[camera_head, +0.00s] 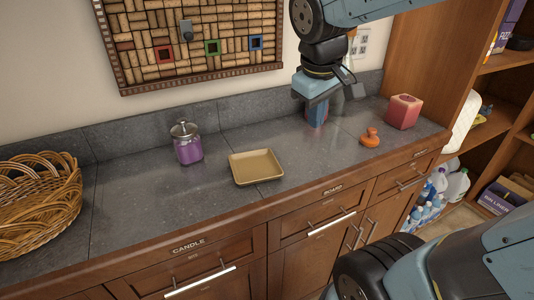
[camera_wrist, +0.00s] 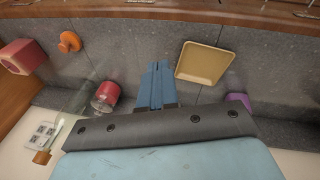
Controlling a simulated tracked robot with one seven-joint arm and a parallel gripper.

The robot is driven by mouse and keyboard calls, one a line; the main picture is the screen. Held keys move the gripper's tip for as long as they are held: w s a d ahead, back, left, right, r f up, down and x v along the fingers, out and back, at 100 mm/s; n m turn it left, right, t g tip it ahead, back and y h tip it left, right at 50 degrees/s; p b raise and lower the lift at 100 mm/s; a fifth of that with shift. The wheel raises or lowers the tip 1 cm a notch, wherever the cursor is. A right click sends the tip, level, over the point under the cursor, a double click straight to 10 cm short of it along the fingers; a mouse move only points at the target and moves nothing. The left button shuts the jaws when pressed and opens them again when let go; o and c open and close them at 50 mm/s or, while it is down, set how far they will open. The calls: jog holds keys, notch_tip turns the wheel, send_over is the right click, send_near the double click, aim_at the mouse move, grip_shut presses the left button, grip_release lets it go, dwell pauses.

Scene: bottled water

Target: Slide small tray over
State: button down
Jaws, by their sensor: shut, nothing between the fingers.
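The small tray (camera_head: 256,181) is tan, shallow and square, and lies on the grey counter. In the wrist view, the tray (camera_wrist: 204,63) is to the right of my gripper (camera_wrist: 155,68). My gripper (camera_head: 317,122) is pointed down over the counter, to the right of the tray in the head view and apart from it. Its blue fingers are together with nothing between them. I cannot tell for sure whether the fingertips touch the counter.
A purple jar (camera_head: 188,150) stands left of the tray, with a wicker basket (camera_head: 38,205) farther left. An orange object (camera_head: 370,138) and a red block (camera_head: 403,111) are at the right. A red jar (camera_wrist: 107,94) stands close to my gripper. The counter before the tray is clear.

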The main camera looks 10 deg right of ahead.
jog(key=w+a+f+n+g+h, duration=0.2)
jog(key=w+a+f+n+h, duration=0.25)
jog(key=w+a+n, duration=0.35)
jog(key=n+t+h, duration=0.1)
jog(key=n+h, duration=0.2)
jog(key=n, duration=0.4)
send_near(273, 160)
jog(key=s+a+r, duration=0.2)
jog(key=a+r, duration=0.1)
jog(key=a, duration=0.3)
jog(key=x, duration=0.9)
jog(key=shift+w+f, duration=0.35)
jog(key=shift+f, duration=0.15)
jog(key=shift+w+d+f, duration=0.1)
jog(key=shift+w+d, duration=0.05)
jog(key=shift+d, duration=0.45)
jog(key=shift+w+d, duration=0.1)
jog(key=shift+d, duration=0.5)
jog(key=shift+w+d, duration=0.2)
jog(key=shift+d, duration=0.65)
